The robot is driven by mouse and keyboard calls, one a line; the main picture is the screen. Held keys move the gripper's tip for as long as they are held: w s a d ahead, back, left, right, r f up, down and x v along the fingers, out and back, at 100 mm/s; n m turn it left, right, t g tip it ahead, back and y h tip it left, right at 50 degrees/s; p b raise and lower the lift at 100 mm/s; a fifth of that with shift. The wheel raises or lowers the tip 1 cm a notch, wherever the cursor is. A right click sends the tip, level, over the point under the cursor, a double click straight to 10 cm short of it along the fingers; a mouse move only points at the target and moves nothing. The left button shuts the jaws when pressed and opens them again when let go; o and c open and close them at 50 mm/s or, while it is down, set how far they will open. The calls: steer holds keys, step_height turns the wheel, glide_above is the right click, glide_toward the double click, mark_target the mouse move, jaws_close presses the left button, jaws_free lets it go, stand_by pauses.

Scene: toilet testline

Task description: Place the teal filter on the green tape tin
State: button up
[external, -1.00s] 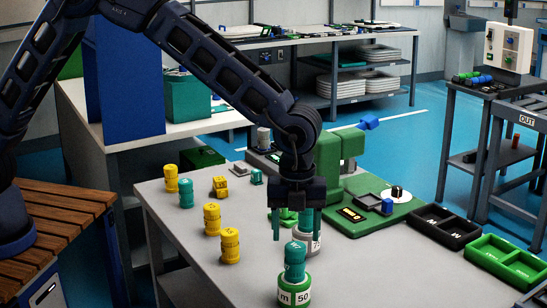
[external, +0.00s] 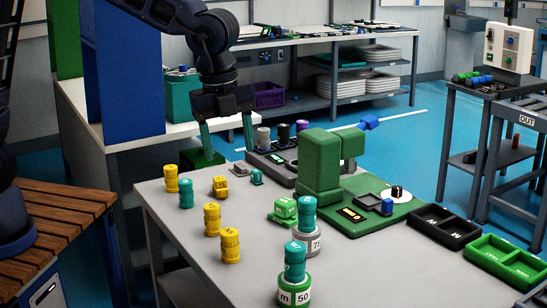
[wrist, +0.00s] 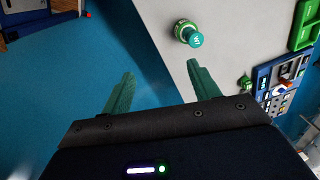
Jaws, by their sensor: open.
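A teal filter (external: 295,258) stands on top of the green tape tin (external: 291,292), a white-labelled tin with a green rim marked "m 50", at the front of the grey table. A teal filter on a green-rimmed tin also shows in the wrist view (wrist: 189,34). A second teal filter (external: 304,218) stands on a grey tin (external: 313,242) marked "75" just behind. A third teal filter (external: 186,194) stands alone at the table's left. My gripper (external: 227,140) is open and empty, high above the back left of the table, well apart from the tins.
Several yellow filters (external: 212,218) stand along the table's left side. A green press (external: 319,165) stands at the back middle. A black tray (external: 446,225) and a green tray (external: 506,258) lie at the right edge. The front right table surface is clear.

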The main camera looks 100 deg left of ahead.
steer(key=s+d+r+n+t, duration=0.1)
steer(key=s+r+n, duration=0.2)
steer(key=s, duration=0.7)
steer(key=s+r+n+t, duration=0.1)
steer(key=s+r+n, duration=0.2)
steer(key=s, duration=0.7)
steer(key=s+d+r+n, duration=0.1)
steer(key=s+r+n, duration=0.15)
steer(key=s, duration=0.75)
steer(key=s+f+n+t, duration=0.1)
steer(key=s+f+n, duration=0.1)
steer(key=s, duration=0.8)
steer(key=shift+s+d+f+n, duration=0.25)
steer(key=shift+s+f+n, duration=0.1)
steer(key=shift+n, duration=0.2)
stand_by(3.5)
